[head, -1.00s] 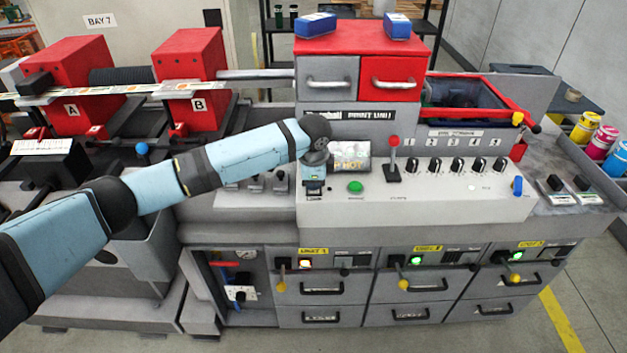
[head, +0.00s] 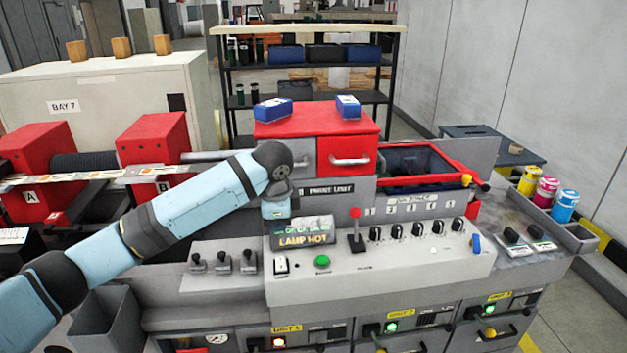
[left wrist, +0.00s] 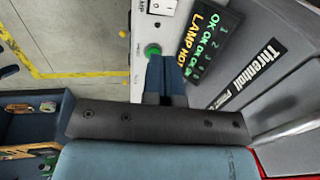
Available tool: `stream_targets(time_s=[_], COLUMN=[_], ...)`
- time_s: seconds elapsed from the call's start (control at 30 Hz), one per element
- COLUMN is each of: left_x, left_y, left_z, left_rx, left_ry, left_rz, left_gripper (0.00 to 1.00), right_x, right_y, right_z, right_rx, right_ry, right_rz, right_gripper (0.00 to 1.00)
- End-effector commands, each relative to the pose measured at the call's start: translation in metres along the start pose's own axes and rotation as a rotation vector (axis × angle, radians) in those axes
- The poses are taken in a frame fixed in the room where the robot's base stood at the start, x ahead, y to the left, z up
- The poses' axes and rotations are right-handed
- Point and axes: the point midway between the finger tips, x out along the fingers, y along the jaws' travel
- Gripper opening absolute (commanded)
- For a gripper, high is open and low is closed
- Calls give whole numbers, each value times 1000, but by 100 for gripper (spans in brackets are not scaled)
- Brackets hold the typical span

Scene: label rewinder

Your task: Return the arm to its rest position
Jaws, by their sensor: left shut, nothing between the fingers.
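My left arm reaches in from the left in the head view. Its gripper (head: 276,208) points down in front of the print unit's front face, just above and left of the small display (head: 303,232) reading "LAMP HOT". In the left wrist view the gripper's fingers (left wrist: 166,65) are together with nothing between them. They overlap the panel near the green button (left wrist: 152,50), and the display (left wrist: 210,45) lies to their right. I cannot tell from these views whether the fingertips touch anything. My right gripper is not in view.
Beside the display stand a red-knobbed lever (head: 355,228) and a row of black knobs (head: 416,230). A red-topped drawer box (head: 315,130) is behind the arm. Red block B (head: 153,140) and a rod lie to the left. Ink bottles (head: 546,190) stand at the right.

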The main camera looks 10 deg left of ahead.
Motion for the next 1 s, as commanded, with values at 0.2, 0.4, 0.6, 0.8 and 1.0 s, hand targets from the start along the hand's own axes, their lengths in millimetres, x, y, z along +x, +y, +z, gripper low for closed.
stream_targets(time_s=[0.2, 0.4, 0.6, 0.8, 1.0], left_x=[56, 120, 169, 206, 234], left_y=[40, 98, 154, 208, 264], left_z=[-24, -47, -49, -29, 16], left_rx=[-47, -180, -359, -563, -766], left_ry=[140, 361, 548, 686, 768], left_rz=[13, 12, -1, -41, -117], left_gripper=[0, 0, 0, 0, 0], right_x=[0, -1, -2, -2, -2], right_y=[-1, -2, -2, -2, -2], right_z=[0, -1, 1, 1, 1], right_rx=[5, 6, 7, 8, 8], right_ry=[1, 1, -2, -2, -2], right_rz=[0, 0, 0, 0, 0], right_gripper=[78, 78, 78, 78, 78])
